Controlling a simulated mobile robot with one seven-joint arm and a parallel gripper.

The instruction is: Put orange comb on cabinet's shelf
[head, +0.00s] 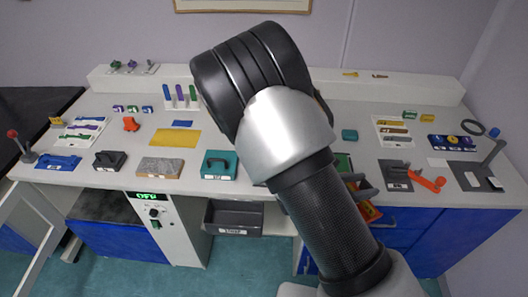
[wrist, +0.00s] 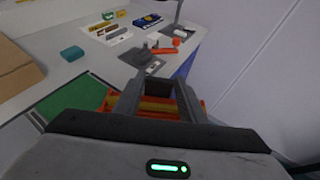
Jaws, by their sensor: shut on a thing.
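My gripper (head: 366,187) is at the front edge of the bench, right of the middle, partly behind my arm in the head view. In the wrist view its fingers (wrist: 155,92) are shut on an orange and yellow piece, which appears to be the orange comb (wrist: 154,106). Its teeth cannot be made out, and the gripper body hides much of it. Orange also shows below the fingers in the head view. At the lower left, a white cabinet with an OFF display (head: 152,196) stands beside a dark open compartment (head: 108,208), which appears to hold the shelf.
A white-framed door (head: 43,232) stands open at the left. A grey bin (head: 233,219) sits under the bench. A teal block (head: 219,164), a stone slab (head: 160,168) and several small tools occupy the bench (head: 270,190). A green mat (wrist: 78,98) lies near my gripper.

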